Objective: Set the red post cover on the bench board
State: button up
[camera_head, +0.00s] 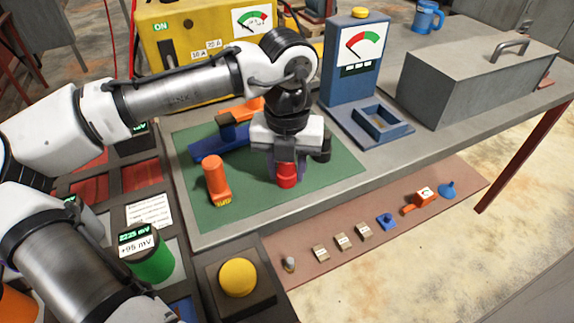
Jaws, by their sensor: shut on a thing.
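The red post cover (286,178) is between the fingers of my gripper (285,172), which points down and is shut on it. The cover's upper part is hidden by the gripper. It is over the green mat (250,210), near its middle; I cannot tell whether it touches the mat. No label in view tells me which surface is the bench board; the green mat lies on the grey bench (380,166).
An orange cylinder piece (215,180) stands left of my gripper on the mat, with a blue piece (215,145) behind. A blue meter (357,70), an open blue tray (382,122) and a grey toolbox (465,80) are right. Small parts lie on the brown strip (300,245).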

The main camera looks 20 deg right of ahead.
jog(key=o, duration=1)
jog(key=shift+f, duration=0.1)
notch_tip(320, 180, up, 12)
jog(key=shift+r+p, duration=0.15)
jog(key=shift+p, duration=0.4)
